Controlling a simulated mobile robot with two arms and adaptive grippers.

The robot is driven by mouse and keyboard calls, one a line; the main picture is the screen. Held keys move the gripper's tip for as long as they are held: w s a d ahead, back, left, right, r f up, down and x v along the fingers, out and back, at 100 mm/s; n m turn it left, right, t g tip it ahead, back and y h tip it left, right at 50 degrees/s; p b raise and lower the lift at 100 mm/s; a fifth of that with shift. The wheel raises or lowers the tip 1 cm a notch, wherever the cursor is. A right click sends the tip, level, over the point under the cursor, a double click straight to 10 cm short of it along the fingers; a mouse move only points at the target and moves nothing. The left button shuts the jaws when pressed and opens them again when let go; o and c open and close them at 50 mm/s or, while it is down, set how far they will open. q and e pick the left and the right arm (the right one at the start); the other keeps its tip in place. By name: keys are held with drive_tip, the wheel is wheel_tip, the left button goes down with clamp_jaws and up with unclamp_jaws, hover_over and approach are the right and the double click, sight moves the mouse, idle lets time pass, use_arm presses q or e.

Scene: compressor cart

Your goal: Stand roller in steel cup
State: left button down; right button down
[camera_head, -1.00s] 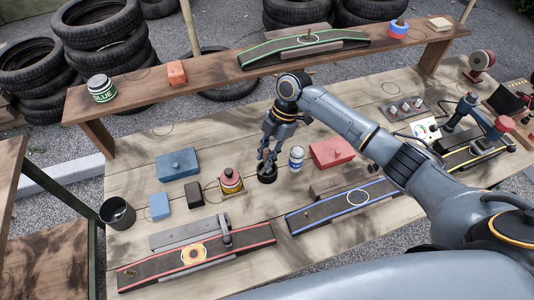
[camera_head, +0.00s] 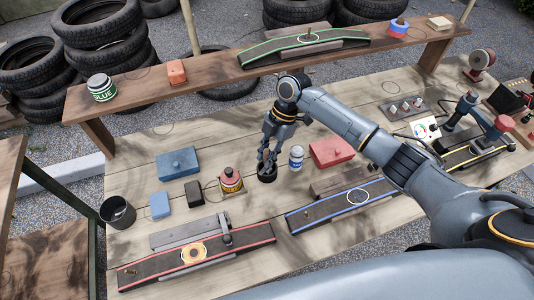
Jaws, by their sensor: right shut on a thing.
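My right gripper (camera_head: 268,155) points down over the middle of the wooden table, with its fingers close together. A short dark round holder (camera_head: 266,175) stands directly below its fingertips. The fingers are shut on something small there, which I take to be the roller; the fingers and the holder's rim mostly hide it. I cannot tell whether it is still inside the holder. My left gripper is not in view.
A red-and-yellow tin (camera_head: 230,181) and a white-and-blue can (camera_head: 296,158) stand close to either side of the gripper. Blue boxes (camera_head: 178,163) and a black block (camera_head: 194,192) lie between it and the cup. A raised shelf (camera_head: 210,73) runs behind.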

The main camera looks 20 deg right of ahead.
drive_tip(key=c, duration=1.1)
unclamp_jaws()
drive_tip(key=o, duration=0.5)
drive_tip(key=shift+c, duration=0.2)
drive_tip(key=shift+r, duration=0.1)
drive_tip(key=shift+r+p, duration=3.1)
drive_tip(key=shift+r, duration=0.35)
drive_tip(key=shift+s+f, duration=0.1)
drive_tip(key=shift+f, duration=0.05)
